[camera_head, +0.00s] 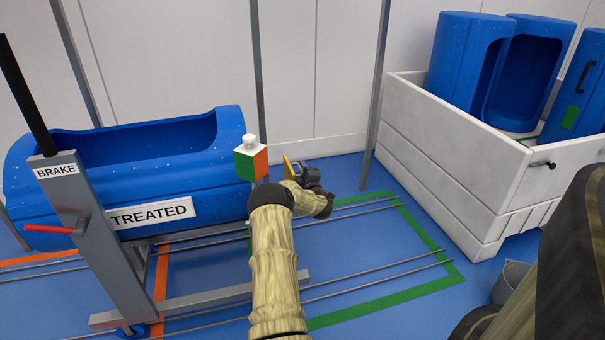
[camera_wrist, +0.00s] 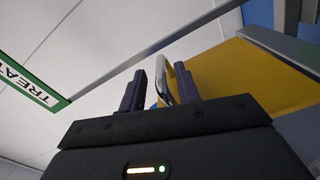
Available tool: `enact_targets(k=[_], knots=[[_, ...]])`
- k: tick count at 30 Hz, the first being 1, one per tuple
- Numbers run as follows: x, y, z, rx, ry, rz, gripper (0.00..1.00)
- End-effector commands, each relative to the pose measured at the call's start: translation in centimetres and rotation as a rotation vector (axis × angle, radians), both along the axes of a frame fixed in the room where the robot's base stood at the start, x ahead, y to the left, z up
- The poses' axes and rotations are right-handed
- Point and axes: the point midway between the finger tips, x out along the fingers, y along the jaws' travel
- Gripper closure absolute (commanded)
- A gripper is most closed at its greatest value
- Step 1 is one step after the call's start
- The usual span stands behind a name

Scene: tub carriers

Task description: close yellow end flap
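The blue tub (camera_head: 215,135) labelled TREATED lies on a grey carrier at the left of the head view. The yellow end flap (camera_head: 287,167) shows there only as a narrow strip, standing out past the tub's right end. In the wrist view the yellow flap (camera_wrist: 238,78) fills the right side, with a silvery loop handle (camera_wrist: 184,84) on it. My gripper (camera_head: 302,170) is at the flap. In the wrist view my gripper (camera_wrist: 161,75) has its fingers apart, with the handle between them, nearer the right finger. Whether it touches is unclear.
A grey post carries a BRAKE label (camera_head: 57,171) and red lever (camera_head: 50,229). A green and orange block (camera_head: 251,163) sits at the tub's right end. A white crate (camera_head: 430,150) holding blue tubs stands at right. Rails (camera_head: 385,272) cross the blue floor.

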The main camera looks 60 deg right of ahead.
Motion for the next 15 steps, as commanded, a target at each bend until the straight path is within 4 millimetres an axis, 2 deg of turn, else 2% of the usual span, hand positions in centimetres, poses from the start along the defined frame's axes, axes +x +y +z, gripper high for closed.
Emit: enact_targets(k=[8, 15], knots=[[-0.3, 0.1, -0.2, 0.003, 0.004, -0.004, 0.68], [-1.9, 1.3, -0.1, 0.005, 0.006, -0.004, 0.68]])
